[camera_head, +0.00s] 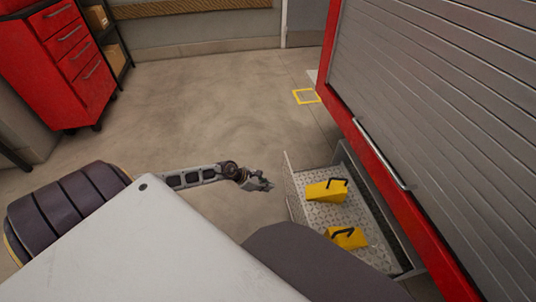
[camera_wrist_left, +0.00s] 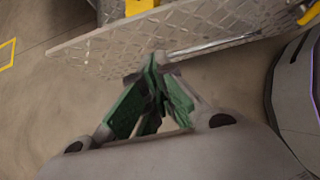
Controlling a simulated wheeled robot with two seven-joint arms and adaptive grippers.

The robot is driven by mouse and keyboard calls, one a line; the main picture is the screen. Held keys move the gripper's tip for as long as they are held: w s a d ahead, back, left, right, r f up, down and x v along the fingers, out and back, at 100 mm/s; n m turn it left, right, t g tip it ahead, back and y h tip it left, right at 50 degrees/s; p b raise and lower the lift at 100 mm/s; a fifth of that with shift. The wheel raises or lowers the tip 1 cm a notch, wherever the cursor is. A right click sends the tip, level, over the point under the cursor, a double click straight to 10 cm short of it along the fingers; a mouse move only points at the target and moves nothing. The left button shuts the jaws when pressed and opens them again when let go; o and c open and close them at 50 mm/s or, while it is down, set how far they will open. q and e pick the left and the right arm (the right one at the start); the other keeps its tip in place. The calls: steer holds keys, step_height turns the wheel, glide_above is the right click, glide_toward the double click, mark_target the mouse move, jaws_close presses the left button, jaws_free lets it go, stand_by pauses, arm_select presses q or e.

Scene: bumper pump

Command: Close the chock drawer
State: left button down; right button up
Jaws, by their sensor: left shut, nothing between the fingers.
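The chock drawer (camera_head: 318,215) stands pulled out from the base of a red cabinet with a grey roller shutter, at the right of the head view. Its tread-plate floor holds two yellow chocks with black handles, one farther back (camera_head: 322,192) and one nearer (camera_head: 350,241). My left gripper (camera_head: 268,187) is just left of the drawer's front panel, low over the floor, shut and empty. In the left wrist view the green-padded fingers (camera_wrist_left: 155,62) meet at the panel's (camera_wrist_left: 110,47) lower edge beside a metal bar; I cannot tell if they touch. My right gripper is not in view.
The red cabinet (camera_head: 350,130) with the shutter (camera_head: 445,90) fills the right side. A red tool chest (camera_head: 65,60) and a shelf with boxes stand at the back left. A yellow floor marking (camera_head: 306,96) lies beyond the drawer. The middle floor is clear.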

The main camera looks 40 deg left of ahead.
arm_select(q)
steer(key=b, duration=0.4)
glide_toward(295, 192)
step_height(295, 192, down, 3)
steer(key=d, duration=0.1)
steer(key=shift+w+d, duration=0.55)
steer(key=shift+w, duration=0.25)
steer(key=shift+w+d, duration=0.15)
steer(key=shift+w, duration=0.05)
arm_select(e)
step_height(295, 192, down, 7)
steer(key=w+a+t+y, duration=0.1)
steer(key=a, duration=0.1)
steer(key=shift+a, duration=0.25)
arm_select(q)
steer(key=shift+w, duration=0.1)
